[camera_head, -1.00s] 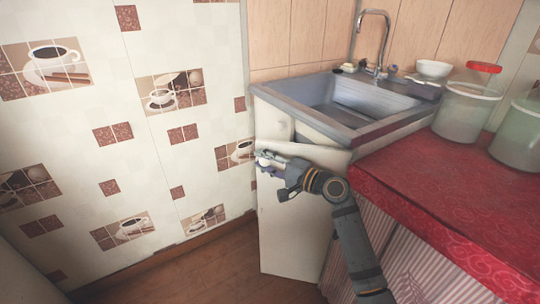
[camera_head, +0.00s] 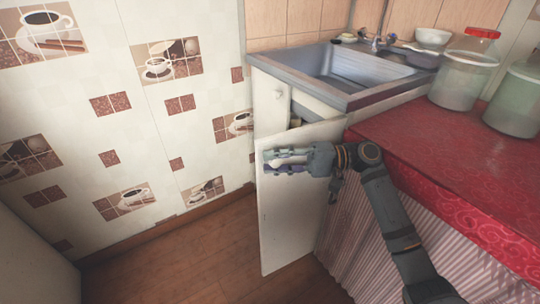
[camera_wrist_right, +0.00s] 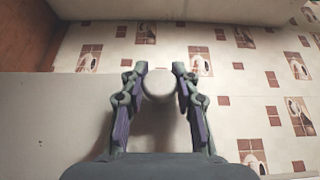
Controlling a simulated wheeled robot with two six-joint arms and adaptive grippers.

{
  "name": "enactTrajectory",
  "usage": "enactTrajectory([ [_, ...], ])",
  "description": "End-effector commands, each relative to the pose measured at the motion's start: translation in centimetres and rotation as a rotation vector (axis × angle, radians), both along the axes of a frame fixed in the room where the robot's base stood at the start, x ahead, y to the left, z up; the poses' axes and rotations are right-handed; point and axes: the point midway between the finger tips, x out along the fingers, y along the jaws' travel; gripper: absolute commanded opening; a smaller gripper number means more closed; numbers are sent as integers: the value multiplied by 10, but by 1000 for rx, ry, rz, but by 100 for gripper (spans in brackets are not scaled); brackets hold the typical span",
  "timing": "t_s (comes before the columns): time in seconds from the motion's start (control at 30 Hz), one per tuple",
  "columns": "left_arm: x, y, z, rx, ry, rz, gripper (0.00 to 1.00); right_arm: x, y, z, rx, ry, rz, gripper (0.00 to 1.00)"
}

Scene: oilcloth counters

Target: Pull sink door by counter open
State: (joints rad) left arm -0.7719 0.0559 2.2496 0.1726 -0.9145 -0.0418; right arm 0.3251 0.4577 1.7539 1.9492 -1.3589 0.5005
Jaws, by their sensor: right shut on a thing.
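The sink door (camera_head: 290,220) is a flat white panel under the sink, beside the red counter. It stands partly open, swung out from the cabinet front, with a dark gap and something small and pale visible above its top edge. My right gripper (camera_head: 270,162) is at the upper part of its outer face, near the free edge. Its fingers are closed around a pale round knob (camera_wrist_right: 158,84), which shows between them in the right wrist view. The door panel (camera_wrist_right: 50,120) fills the left of that view. My left gripper is not in view.
The metal sink (camera_head: 350,75) sits above the door. The red counter (camera_head: 430,150) with jars (camera_head: 465,70) and a striped curtain is at right. Brown floor (camera_head: 190,250) is clear.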

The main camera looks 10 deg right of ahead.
Motion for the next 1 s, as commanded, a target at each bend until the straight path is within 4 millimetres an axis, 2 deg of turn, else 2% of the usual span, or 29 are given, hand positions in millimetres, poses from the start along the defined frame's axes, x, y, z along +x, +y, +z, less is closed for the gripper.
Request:
enactTrajectory([
  [0.53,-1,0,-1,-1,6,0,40,-4,-3,1,1,0,19,0],
  [0.57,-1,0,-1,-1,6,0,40,-4,-3,1,1,0,19,32],
  [0.7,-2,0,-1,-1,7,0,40,-4,-3,1,1,0,20,51],
  [1.0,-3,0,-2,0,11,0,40,-4,-2,2,1,-1,21,53],
])
